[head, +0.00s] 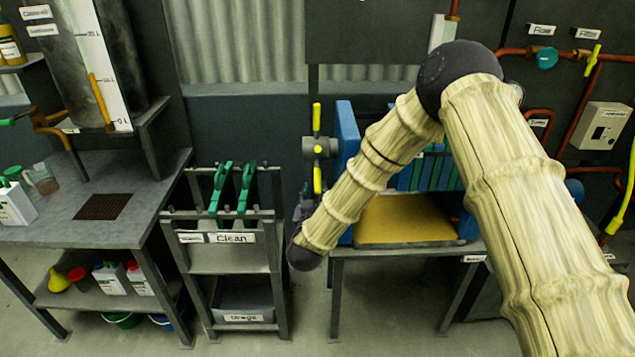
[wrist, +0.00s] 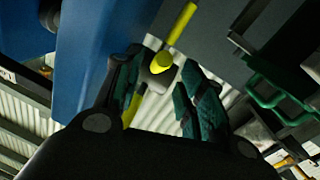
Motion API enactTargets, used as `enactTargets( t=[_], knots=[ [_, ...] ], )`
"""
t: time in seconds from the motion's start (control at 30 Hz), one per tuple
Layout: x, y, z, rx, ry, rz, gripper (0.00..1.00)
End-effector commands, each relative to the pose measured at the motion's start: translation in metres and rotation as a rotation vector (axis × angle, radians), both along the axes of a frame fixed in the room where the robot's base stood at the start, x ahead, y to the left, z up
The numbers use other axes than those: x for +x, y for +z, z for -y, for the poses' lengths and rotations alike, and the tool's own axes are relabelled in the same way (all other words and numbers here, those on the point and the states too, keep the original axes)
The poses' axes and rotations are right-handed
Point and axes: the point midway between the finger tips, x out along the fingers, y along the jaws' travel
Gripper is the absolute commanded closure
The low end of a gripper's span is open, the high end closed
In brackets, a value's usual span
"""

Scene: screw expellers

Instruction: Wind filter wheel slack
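The filter wheel (head: 318,148) is a grey hub with yellow handle bars above and below, on the left side of the blue filter press (head: 347,135). In the wrist view, a yellow bar of the wheel (wrist: 181,24) and its rounded yellow end lie beyond and between my fingers. My gripper (wrist: 160,88) is open, with a dark green-padded finger on each side; I cannot tell whether either touches the wheel. In the head view my wrist and gripper are just below the wheel, mostly hidden by the forearm.
The press stands on a metal table with a yellow tray (head: 405,220). To its left is a rack labelled Clean (head: 232,238) with green-handled plates; its green handle (wrist: 262,92) shows at right in the wrist view. A workbench (head: 75,205) stands further left.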

Motion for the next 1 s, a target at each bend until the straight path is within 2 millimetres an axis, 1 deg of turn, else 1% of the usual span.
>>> enactTargets(
  t=[0.03,0.1,0.3,0.5,0.77,0.8,0.83,0.97,1.0],
  knots=[
    [0.009,0.001,0.002,0.002,-0.002,0.001,0.61],
    [0.019,0.001,0.003,0.001,-0.002,0.001,0.61],
    [0.043,0.001,0.006,0.001,-0.001,-0.001,0.61],
    [0.053,0.0,0.007,0.0,0.001,-0.001,0.61],
    [0.054,-0.001,0.007,0.0,0.001,-0.001,0.61],
    [0.054,0.0,0.007,0.0,0.001,-0.001,0.62],
    [0.054,0.0,0.007,0.0,0.001,-0.001,0.68],
    [0.054,0.0,0.007,0.0,0.001,-0.001,0.92],
    [0.054,0.0,0.008,0.0,0.001,-0.001,0.99]
  ],
)
